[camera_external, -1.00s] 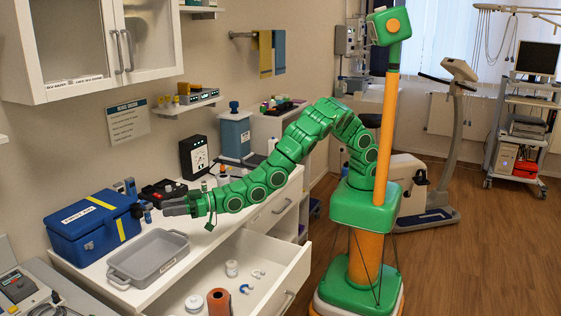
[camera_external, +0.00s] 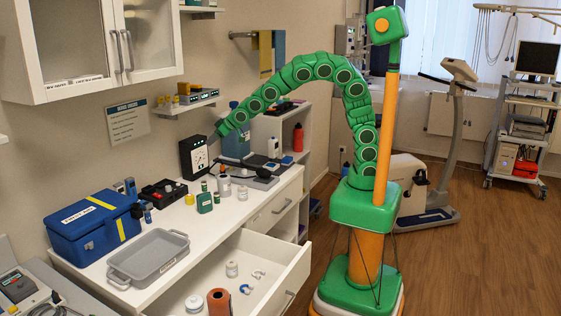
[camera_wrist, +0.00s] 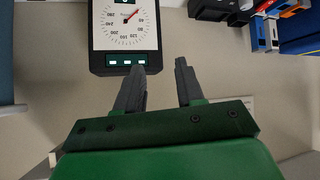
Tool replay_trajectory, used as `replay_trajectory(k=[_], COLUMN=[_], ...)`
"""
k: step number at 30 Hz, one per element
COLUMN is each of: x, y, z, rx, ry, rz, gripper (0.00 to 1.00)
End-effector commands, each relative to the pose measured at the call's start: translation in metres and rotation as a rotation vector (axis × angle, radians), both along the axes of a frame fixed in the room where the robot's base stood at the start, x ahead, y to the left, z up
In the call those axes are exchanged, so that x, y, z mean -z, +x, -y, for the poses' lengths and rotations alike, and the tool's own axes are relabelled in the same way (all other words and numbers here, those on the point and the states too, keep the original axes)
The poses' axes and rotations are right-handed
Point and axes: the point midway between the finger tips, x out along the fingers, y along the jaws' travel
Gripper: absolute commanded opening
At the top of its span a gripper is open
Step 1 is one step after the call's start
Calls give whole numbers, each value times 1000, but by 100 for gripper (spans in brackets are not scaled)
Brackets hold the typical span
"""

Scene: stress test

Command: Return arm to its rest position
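My green arm (camera_external: 318,70) is raised in an arch over the counter in the external view. Its end, with my gripper (camera_external: 216,134), points down and left near the black gauge box (camera_external: 194,157) by the wall. In the wrist view my gripper (camera_wrist: 158,75) has its two dark fingers apart with nothing between them. The gauge box (camera_wrist: 124,32) with its white dial shows beyond the fingers there. I cannot tell how far it is from the fingertips.
The counter holds a blue box (camera_external: 92,228), a grey tray (camera_external: 148,258), a green bottle (camera_external: 204,202) and several small items. An open drawer (camera_external: 262,270) juts out. A shelf (camera_external: 184,106) with small devices hangs above.

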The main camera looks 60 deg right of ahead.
Motion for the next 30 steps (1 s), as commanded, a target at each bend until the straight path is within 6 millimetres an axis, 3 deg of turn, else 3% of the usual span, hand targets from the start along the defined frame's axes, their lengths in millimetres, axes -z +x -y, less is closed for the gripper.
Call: replay_trajectory(k=[1, 3, 8, 15, 24, 30], x=[-2, -3, -4, -3, -2, -3], y=[-5, -15, -47, -116, -227, -303], z=[28, 63, 135, 228, 312, 333], rx=[33, 72, 154, 264, 372, 399], ry=[-10, -26, -55, -90, -123, -132], rz=[-33, -87, -209, -396, -629, -766], gripper=[38, 38, 38, 38, 38, 38])
